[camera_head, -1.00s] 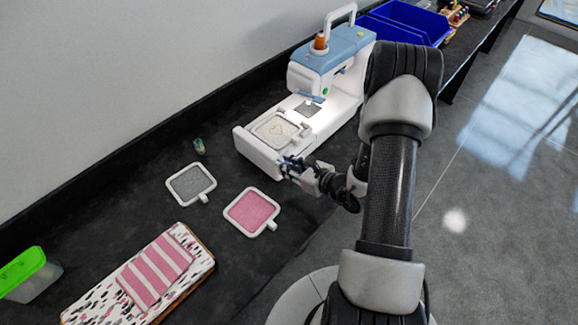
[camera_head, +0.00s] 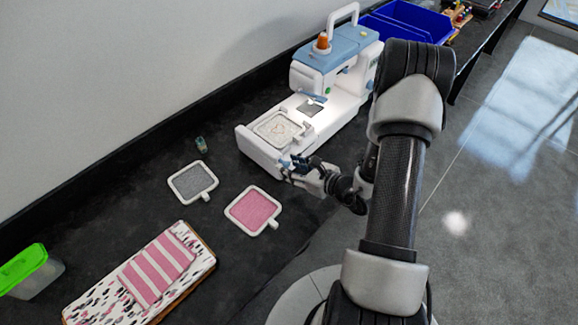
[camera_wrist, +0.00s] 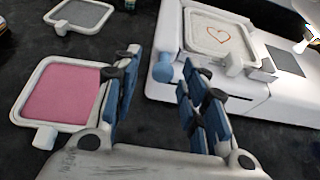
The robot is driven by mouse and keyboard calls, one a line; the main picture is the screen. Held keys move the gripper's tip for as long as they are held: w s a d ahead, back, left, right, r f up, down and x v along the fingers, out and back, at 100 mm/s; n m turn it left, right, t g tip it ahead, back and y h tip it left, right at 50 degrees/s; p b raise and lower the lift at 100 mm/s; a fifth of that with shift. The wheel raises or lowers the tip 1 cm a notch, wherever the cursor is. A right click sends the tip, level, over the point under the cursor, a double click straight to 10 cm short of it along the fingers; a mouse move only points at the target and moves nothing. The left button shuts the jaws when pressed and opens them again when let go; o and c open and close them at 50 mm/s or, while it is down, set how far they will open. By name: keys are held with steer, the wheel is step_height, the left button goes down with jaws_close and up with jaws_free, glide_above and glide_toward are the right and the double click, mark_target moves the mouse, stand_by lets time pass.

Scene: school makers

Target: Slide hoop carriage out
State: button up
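The white and blue sewing machine (camera_head: 335,60) stands on the dark table. The hoop carriage is on its bed, carrying a square white hoop (camera_head: 277,129) with pale fabric and a red heart outline. The hoop also shows in the wrist view (camera_wrist: 219,38). A round blue knob (camera_wrist: 163,69) sticks out of the machine's near side, beside the hoop. My gripper (camera_head: 299,162) is at that near side. In the wrist view my gripper (camera_wrist: 159,63) is open, its blue-padded fingers apart, with the knob seen between the tips. I cannot tell whether they touch it.
A pink hoop (camera_head: 252,210) and a grey hoop (camera_head: 193,183) lie on the table left of the machine. A patterned board with striped cloth (camera_head: 158,268) and a green-lidded box (camera_head: 25,268) are further left. A small bottle (camera_head: 201,144) stands near the wall. Blue bins (camera_head: 412,22) are behind the machine.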

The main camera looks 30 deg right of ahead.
steer(key=v, duration=1)
steer(key=shift+s, duration=0.35)
steer(key=shift+r, duration=0.1)
steer(key=s+a+r+n+g+y, duration=0.2)
steer(key=a+r+n+g+y, duration=0.4)
steer(key=a+r+n, duration=0.8)
steer(key=s+a+r+n+g+h, duration=0.1)
steer(key=s+a+n+g+h, duration=0.1)
steer(key=s+a+n+g, duration=0.4)
steer(key=s+d+r+n+t+h, duration=0.4)
steer(key=s+r+n+h, duration=0.2)
steer(key=n, duration=0.6)
step_height(320, 180, up, 3)
steer(key=h, duration=0.2)
steer(key=shift+s+d+f+h, duration=0.15)
steer(key=shift+s+f+h, duration=0.05)
steer(key=shift+s+h, duration=0.15)
